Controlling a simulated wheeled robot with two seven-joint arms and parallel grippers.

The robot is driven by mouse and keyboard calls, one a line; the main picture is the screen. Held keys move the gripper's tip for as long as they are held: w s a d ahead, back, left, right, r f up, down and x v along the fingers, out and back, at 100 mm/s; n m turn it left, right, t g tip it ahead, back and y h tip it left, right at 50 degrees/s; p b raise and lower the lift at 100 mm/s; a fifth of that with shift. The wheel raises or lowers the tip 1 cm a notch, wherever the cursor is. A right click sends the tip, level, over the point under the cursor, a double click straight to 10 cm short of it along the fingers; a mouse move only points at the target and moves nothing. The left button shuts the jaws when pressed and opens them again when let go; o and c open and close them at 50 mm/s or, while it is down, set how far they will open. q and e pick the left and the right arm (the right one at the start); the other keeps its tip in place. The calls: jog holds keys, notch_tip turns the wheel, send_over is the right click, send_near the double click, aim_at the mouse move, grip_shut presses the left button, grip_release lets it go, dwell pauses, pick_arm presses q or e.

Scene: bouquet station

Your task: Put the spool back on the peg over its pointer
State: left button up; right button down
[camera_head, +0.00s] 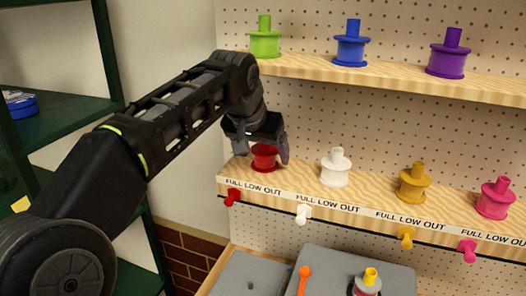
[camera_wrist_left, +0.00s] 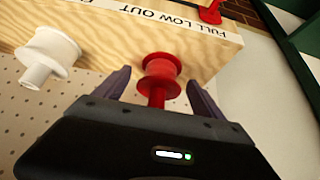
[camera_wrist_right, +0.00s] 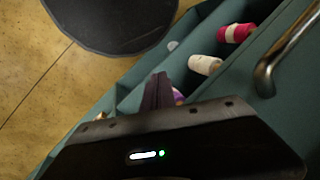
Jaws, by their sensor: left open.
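A red spool (camera_head: 264,157) stands upright at the left end of the lower shelf (camera_head: 375,196), above a red pointer (camera_head: 232,197) on the shelf's front edge. My left gripper (camera_wrist_left: 157,73) is open, with one finger on each side of the red spool; I cannot tell whether they touch it. The spool's narrow red stem points toward the palm in the left wrist view. Whether the spool is fully seated is hidden. My right gripper (camera_wrist_right: 158,80) is shut and empty, over a green drawer (camera_wrist_right: 135,72).
White (camera_head: 335,168), yellow (camera_head: 412,184) and pink (camera_head: 495,199) spools stand to the right on the same shelf. Green, blue and purple spools stand on the upper shelf (camera_head: 390,80). The drawer holds white (camera_wrist_right: 205,65) and pink (camera_wrist_right: 236,33) spools beside a metal handle (camera_wrist_right: 285,55).

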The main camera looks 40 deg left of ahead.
pick_arm(q)
jog(key=shift+r, duration=0.25)
jog(key=v, duration=0.7)
jog(key=shift+s+b, duration=0.15)
jog(key=shift+b, duration=0.3)
